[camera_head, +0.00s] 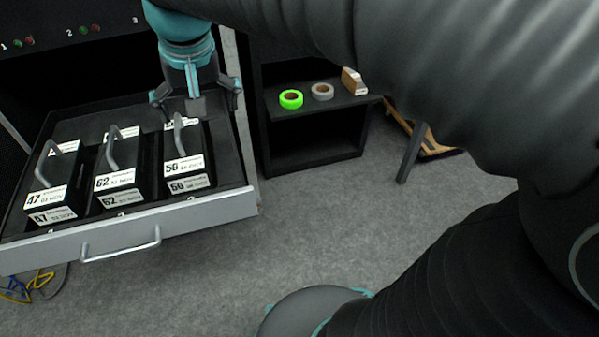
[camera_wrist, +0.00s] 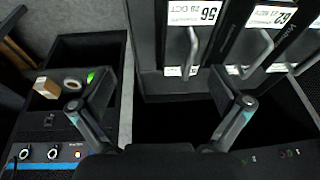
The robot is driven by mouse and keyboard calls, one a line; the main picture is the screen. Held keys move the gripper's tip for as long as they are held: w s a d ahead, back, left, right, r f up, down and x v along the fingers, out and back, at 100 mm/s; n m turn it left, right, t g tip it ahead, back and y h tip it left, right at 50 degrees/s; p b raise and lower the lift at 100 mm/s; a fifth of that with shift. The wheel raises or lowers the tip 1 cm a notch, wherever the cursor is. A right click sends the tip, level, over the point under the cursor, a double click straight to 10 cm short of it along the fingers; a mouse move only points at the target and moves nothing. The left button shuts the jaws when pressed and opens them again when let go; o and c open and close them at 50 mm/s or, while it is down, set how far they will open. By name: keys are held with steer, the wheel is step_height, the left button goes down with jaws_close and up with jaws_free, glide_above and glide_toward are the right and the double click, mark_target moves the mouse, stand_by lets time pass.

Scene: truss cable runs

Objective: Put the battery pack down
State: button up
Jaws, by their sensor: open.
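Three black battery packs with white labels and grey handles stand side by side in an open drawer (camera_head: 150,221). They are pack 47 (camera_head: 40,182) at left, pack 62 (camera_head: 117,165) in the middle and pack 56 (camera_head: 182,150) at right. My gripper (camera_head: 196,100) is above the back of pack 56, its fingers spread wide and nothing between them. In the wrist view my gripper (camera_wrist: 161,105) is also open, with the handle of pack 56 (camera_wrist: 191,48) ahead of it and apart from the fingers. Pack 56 appears to rest upright on the drawer floor.
A black shelf unit (camera_head: 315,158) right of the drawer holds a green tape roll (camera_head: 291,99), a grey tape roll (camera_head: 322,91) and a tan-and-white block (camera_head: 353,81). Cables (camera_head: 30,287) lie at lower left. The carpet (camera_head: 300,225) in front is clear.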

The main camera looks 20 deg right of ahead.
steer(key=s+d+f+t, duration=0.2)
steer(key=s+d+f, duration=0.7)
steer(key=s+d, duration=0.4)
steer(key=shift+s+f+h, duration=0.3)
steer(key=shift+s, duration=0.1)
steer(key=shift+d, duration=0.1)
